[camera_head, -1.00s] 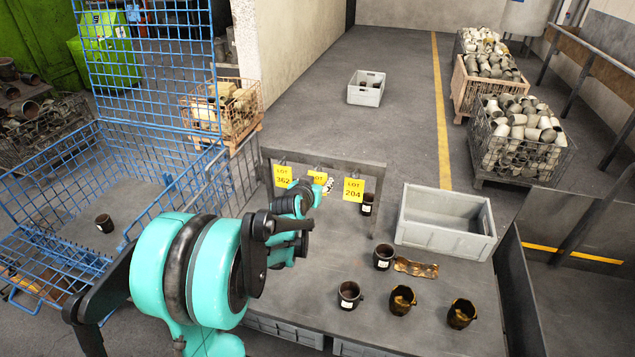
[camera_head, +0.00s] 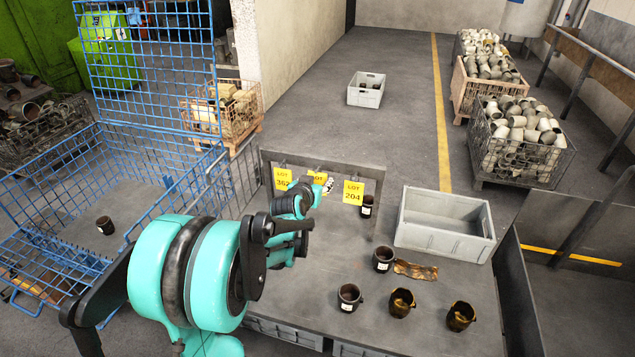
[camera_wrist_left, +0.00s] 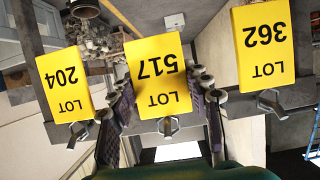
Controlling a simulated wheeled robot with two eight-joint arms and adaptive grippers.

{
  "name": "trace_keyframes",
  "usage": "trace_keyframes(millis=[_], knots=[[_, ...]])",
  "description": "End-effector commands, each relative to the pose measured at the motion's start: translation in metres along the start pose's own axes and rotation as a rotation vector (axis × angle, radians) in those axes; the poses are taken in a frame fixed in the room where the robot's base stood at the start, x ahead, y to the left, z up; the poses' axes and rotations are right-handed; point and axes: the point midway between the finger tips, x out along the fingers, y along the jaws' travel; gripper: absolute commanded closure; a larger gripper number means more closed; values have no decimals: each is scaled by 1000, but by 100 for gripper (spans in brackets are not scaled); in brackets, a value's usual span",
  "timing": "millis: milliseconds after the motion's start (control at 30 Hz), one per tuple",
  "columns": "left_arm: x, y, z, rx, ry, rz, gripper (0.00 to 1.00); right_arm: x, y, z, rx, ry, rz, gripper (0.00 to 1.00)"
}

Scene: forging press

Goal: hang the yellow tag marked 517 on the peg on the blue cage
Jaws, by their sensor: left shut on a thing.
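The yellow tag marked 517 (camera_wrist_left: 158,75) is in the middle of the left wrist view, upside down, between the two fingers of my left gripper (camera_wrist_left: 165,100). The gripper is shut on it. A metal hook (camera_wrist_left: 167,126) shows at the tag's LOT end; I cannot tell whether the tag still hangs on it. In the head view the tag (camera_head: 316,177) is partly hidden by my left gripper (camera_head: 324,185). The blue cage (camera_head: 150,75) stands at the left with a tall mesh panel; I cannot make out its peg. My right gripper is out of view.
Yellow tags 362 (camera_head: 282,179) and 204 (camera_head: 353,193) hang either side on the grey rack (camera_head: 372,180). Several dark mugs stand on the table (camera_head: 345,262), with a grey crate (camera_head: 445,240) at its right. A low mesh wall (camera_head: 235,180) stands between rack and cage.

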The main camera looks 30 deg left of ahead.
Motion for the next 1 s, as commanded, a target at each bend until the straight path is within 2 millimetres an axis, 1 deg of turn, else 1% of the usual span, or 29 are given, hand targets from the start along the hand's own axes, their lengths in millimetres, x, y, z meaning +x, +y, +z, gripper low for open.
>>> trace_keyframes(millis=[1000], knots=[[-28, 0, 12, 1, 0, 0, 79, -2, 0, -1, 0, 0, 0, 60]])
